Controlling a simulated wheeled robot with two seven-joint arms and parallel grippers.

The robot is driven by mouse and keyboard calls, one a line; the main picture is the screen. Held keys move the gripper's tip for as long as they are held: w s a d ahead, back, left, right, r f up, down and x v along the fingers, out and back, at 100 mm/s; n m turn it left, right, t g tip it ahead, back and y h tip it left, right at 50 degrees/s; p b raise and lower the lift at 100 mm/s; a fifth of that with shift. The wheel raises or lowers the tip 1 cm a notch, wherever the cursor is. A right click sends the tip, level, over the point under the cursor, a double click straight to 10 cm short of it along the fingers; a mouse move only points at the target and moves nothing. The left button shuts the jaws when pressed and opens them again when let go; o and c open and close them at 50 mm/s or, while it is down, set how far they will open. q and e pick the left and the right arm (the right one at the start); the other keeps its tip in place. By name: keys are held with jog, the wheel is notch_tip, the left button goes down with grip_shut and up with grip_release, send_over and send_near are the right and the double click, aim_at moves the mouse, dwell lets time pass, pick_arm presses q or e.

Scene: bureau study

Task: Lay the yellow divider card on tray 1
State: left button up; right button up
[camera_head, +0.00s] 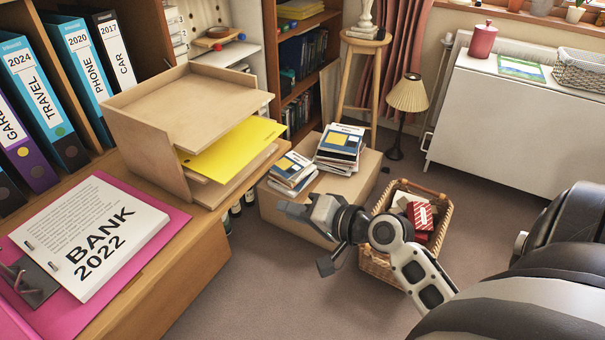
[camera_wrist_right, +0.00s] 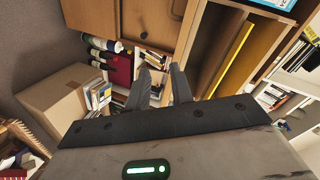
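The yellow divider card (camera_head: 232,148) lies in the wooden letter tray stack (camera_head: 150,145), on a level below the top board, with its front part sticking out. Its yellow edge also shows in the right wrist view (camera_wrist_right: 231,58). The top board (camera_head: 190,103) is bare. I see no tray numbers, so I cannot tell which level is tray 1. My right gripper (camera_head: 302,210) is right of the stack, apart from the card. In the wrist view its two fingers (camera_wrist_right: 161,82) stand apart with nothing held between them. My left gripper is not in view.
The stack stands on a wooden desk (camera_head: 165,265) beside a pink folder with a "BANK 2022" sheet (camera_head: 90,237). Ring binders (camera_head: 40,110) stand behind. A cardboard box (camera_head: 362,170) with books and a wicker basket (camera_head: 440,215) are near my right arm.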

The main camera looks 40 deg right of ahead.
jog(key=w+d+r+m+t+y+b, duration=0.1)
jog(key=w+d+r+m+t+y, duration=0.15)
jog(key=d+r+m, duration=0.4)
jog(key=w+a+r+n, duration=0.1)
jog(key=w+a+n, duration=0.1)
jog(key=w+a, duration=0.3)
jog(key=shift+w+r+t+p, duration=0.35)
jog(key=shift+w+r+p, duration=0.1)
jog(key=shift+w, duration=0.9)
jog(key=shift+n, duration=0.25)
grip_shut()
jog(key=shift+r, duration=0.2)
